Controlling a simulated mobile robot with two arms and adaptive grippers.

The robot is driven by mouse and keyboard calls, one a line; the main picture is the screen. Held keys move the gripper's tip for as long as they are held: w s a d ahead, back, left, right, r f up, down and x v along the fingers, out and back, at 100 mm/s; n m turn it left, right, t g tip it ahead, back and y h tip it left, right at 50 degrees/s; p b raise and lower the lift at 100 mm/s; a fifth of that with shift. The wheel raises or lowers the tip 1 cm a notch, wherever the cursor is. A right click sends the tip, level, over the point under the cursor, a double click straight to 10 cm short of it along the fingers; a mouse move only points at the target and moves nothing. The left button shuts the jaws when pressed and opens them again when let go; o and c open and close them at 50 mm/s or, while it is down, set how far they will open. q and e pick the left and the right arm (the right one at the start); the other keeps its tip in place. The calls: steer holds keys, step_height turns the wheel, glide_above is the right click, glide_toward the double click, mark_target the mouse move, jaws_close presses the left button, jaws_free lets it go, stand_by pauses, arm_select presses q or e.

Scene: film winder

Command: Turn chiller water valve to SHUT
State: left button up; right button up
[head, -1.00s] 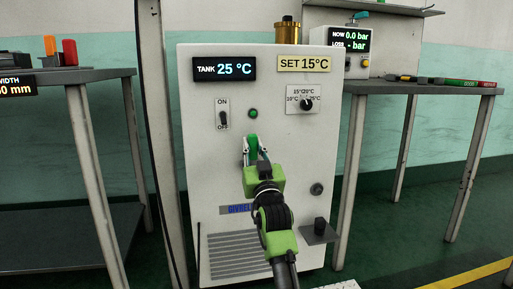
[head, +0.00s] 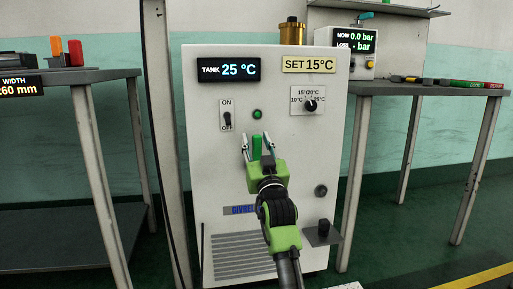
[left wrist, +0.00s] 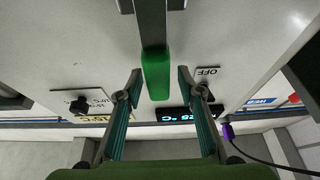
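The chiller (head: 190,150) is a white cabinet with displays reading TANK 25 °C and SET 15°C. Its valve lever has a green handle (head: 257,148) standing about upright on the front, below a green lamp. In the left wrist view the green handle (left wrist: 156,75) hangs on a dark metal arm. My left gripper (head: 257,142) is open at the lever. The handle lies between its two fingers, with gaps on both sides in the left wrist view (left wrist: 156,92). No SHUT marking is readable. My right gripper is out of view.
An ON/OFF switch (head: 227,119) and temperature dial (head: 311,105) are above the gripper. A dark knob (head: 321,191) and small black-topped shelf (head: 322,237) are at lower right.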

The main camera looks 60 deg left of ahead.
arm_select(q)
step_height(320, 180, up, 8)
steer(key=shift+r, duration=0.25)
stand_by(0.7)
